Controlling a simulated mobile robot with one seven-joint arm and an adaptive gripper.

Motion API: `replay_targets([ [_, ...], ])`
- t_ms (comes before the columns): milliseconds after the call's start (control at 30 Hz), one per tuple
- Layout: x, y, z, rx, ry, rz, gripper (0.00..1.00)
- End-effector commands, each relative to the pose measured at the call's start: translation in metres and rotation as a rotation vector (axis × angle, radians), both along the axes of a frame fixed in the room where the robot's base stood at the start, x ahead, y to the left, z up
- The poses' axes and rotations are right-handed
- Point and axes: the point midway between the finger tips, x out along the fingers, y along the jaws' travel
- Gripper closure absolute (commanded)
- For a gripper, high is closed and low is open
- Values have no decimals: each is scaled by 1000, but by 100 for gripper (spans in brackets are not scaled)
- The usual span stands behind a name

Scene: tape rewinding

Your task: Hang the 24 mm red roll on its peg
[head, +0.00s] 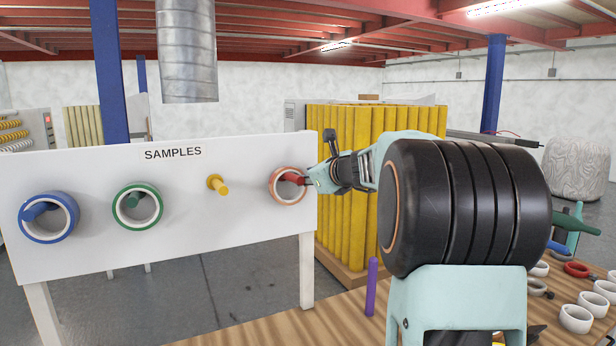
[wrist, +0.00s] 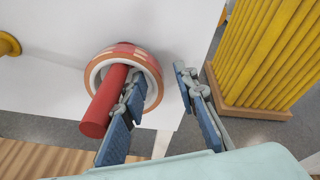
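The red roll (head: 275,191), an orange-red ring with a white core, is around the red peg (head: 294,178) at the right end of the white board. In the wrist view the roll (wrist: 148,66) lies near the board and the peg (wrist: 101,112) sticks out through its hole. My gripper (head: 308,178) is at the roll's right side. In the wrist view my gripper (wrist: 160,92) is open. One finger reaches into the hole beside the peg; the other is outside the roll with a gap. Whether the inner finger touches the core cannot be told.
The SAMPLES board (head: 90,240) also carries a blue roll (head: 60,231) and a green roll (head: 122,212) on pegs, and a bare yellow peg (head: 217,184). Yellow columns (head: 345,165) stand behind. Several white rings and a purple post (head: 372,287) are on the wooden table (head: 270,325).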

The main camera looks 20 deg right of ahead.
Motion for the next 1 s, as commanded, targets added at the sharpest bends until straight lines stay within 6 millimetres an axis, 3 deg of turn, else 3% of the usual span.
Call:
replay_targets([
  [167,-16,3,6,0,-2,6,69],
  [600,-94,-3,29,0,-2,2,69],
  [800,-112,-5,33,1,-1,-1,69],
  [1000,-115,-6,33,1,0,-1,69],
])
